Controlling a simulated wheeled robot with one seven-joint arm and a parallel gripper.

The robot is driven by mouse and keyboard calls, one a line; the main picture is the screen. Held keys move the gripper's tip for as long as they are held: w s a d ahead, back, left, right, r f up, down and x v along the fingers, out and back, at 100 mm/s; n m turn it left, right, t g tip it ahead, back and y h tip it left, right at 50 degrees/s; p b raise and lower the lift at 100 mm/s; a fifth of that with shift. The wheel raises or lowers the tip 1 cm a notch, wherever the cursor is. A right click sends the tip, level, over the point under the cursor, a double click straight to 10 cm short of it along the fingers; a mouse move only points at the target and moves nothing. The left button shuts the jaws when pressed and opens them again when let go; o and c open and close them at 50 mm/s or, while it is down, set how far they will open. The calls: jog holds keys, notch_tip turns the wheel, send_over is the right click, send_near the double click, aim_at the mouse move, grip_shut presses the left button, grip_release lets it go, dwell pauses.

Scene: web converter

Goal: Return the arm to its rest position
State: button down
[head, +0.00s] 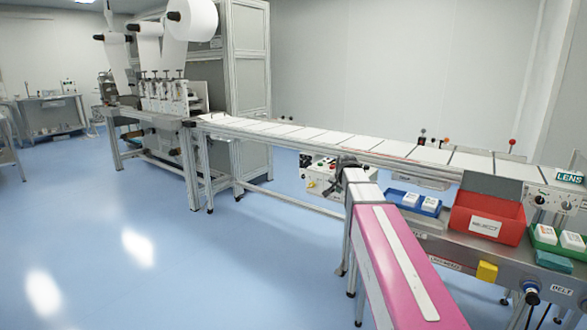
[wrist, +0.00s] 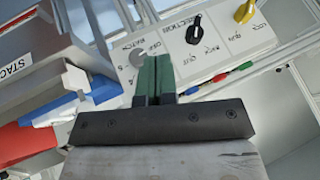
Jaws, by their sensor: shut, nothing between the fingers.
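My gripper (wrist: 155,64) shows in the wrist view, with its two green fingers side by side and shut, nothing between them. Its fingertips overlap a white control panel (wrist: 222,55) in the picture; I cannot tell whether they touch it. The panel carries a black knob (wrist: 193,29) and a yellow knob (wrist: 243,12), and part of it is hidden behind the fingers.
A long conveyor (head: 290,132) with white sheets runs across the head view. The blue floor (head: 110,220) at left is clear.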

jog(key=s+f+n+g, duration=0.3)
jog(key=s+f, duration=0.9)
jog(key=s, duration=0.3)
jog(key=s+f+n+g, duration=0.4)
jog(key=s+f, duration=0.8)
jog(key=s, duration=0.3)
jog(key=shift+a+f, duration=0.2)
jog(key=shift+f, duration=0.05)
jog(key=shift+s, duration=0.1)
